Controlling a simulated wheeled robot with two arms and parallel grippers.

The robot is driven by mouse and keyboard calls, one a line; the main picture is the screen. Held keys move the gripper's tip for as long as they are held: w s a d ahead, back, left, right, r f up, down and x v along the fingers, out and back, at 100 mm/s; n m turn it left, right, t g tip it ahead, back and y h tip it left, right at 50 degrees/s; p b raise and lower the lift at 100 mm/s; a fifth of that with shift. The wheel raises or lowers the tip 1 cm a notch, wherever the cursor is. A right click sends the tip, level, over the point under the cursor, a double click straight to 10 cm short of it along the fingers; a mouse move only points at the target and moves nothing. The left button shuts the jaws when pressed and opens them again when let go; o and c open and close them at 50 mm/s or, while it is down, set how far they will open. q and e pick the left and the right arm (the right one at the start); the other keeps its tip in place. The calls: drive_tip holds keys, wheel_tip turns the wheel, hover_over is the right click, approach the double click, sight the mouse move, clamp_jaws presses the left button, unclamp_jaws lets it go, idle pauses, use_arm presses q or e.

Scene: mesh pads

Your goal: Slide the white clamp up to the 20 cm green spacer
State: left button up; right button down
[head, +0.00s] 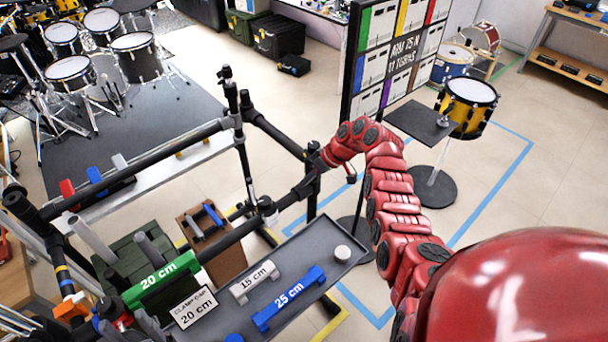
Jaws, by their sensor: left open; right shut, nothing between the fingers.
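The green 20 cm spacer (150,286) lies along the front black bar at the lower left. A small pale clamp-like fitting (267,205) sits on that bar, up and right of the spacer with a clear gap between; it looks like the white clamp, but it is small. My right gripper (316,161) is at the end of the red arm, by the rack's right corner, beyond the fitting and apart from it. It is shut and empty. My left gripper (113,316) seems to be the red and black part beside the spacer's left end, partly hidden, open.
A grey tray (318,240) holds a grey 15 cm spacer (254,282), a blue 25 cm spacer (289,299) and a 20 cm label card (193,307). A yellow drum (468,118) and a dark board (350,75) stand behind. Floor at right is open.

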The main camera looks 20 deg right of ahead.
sight(261, 203)
drive_tip(key=x, duration=0.3)
drive_tip(key=shift+w+a+f+p, duration=0.1)
drive_tip(key=shift+w+a+p, duration=0.1)
drive_tip(key=shift+a+p, duration=0.15)
drive_tip(key=shift+a+f, duration=0.25)
drive_tip(key=shift+f, duration=0.35)
drive_tip(key=a+p, duration=0.2)
drive_tip(key=p, duration=0.1)
drive_tip(key=shift+s+a+r, duration=0.15)
drive_tip(key=shift+s+a, duration=0.1)
drive_tip(key=shift+a, duration=0.1)
drive_tip(key=shift+s+a+p, duration=0.2)
drive_tip(key=shift+a+p, duration=0.25)
drive_tip(key=shift+a, duration=0.2)
